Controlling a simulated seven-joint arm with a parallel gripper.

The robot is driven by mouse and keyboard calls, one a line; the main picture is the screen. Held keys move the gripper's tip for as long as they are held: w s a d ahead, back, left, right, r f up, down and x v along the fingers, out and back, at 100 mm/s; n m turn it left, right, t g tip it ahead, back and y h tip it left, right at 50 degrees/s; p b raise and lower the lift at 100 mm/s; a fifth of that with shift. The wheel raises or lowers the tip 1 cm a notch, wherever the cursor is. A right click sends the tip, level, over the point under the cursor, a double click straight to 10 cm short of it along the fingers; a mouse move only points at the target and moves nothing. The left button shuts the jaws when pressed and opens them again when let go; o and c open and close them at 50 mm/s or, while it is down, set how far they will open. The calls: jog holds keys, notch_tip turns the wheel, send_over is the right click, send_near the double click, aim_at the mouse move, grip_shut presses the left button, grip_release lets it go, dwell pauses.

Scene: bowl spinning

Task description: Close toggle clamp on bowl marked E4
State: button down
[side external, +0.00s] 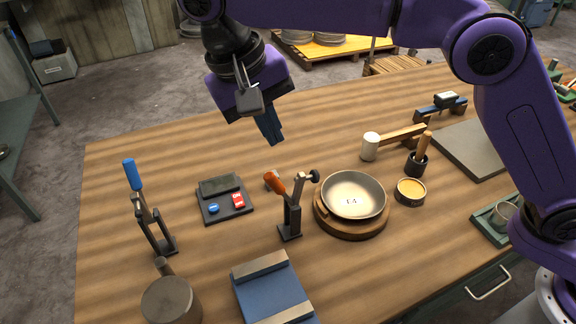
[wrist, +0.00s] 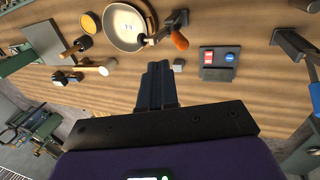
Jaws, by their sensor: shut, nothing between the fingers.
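The metal bowl marked E4 (side external: 353,195) sits on a round wooden base (side external: 350,226) right of the table's middle. It also shows at the top of the wrist view (wrist: 124,27). A toggle clamp with an orange handle (side external: 275,183) stands just left of the bowl. Its arm leans up with the dark tip near the bowl's left rim, raised above it. The orange handle shows in the wrist view (wrist: 180,41). A second clamp with a blue handle (side external: 132,174) stands at the left. My gripper (side external: 272,134) is shut and empty, above the table behind the orange-handled clamp.
A dark control box (side external: 224,197) with red and blue buttons lies between the clamps. A blue block (side external: 270,290) lies at the front.

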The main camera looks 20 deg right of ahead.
aim_at(295, 180)
jog(key=shift+x, duration=4.95)
